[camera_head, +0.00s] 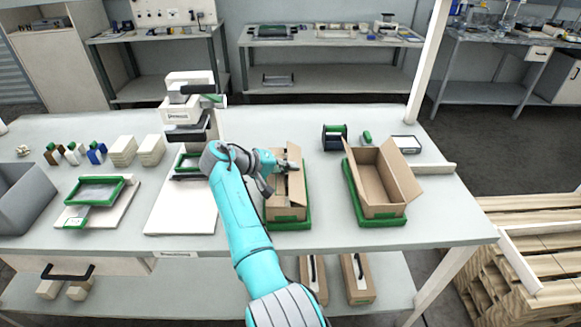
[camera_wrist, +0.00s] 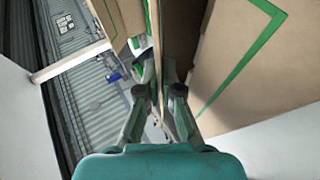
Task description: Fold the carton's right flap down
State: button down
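A brown cardboard carton (camera_head: 286,198) sits in a green-edged tray (camera_head: 288,225) near the middle of the bench, with a raised flap (camera_head: 294,155) at its far right. My gripper (camera_head: 273,176) is over this carton and hides part of its opening. In the wrist view my gripper (camera_wrist: 159,72) has its fingers close together, one on each side of the thin edge of an upright cardboard panel (camera_wrist: 178,35). I cannot tell whether they press on it. A second carton (camera_head: 388,192) stands open to the right, its side flaps spread, in another green tray (camera_head: 361,214).
A pale press-like stand (camera_head: 187,110) is left of my arm. Wooden pallets (camera_head: 535,250) stand right of the bench. The bench's front right is clear.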

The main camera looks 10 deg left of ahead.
dwell(0.3)
jog(key=c, duration=1.4)
grip_release()
jog(key=shift+o, duration=0.2)
jog(key=shift+f, duration=0.1)
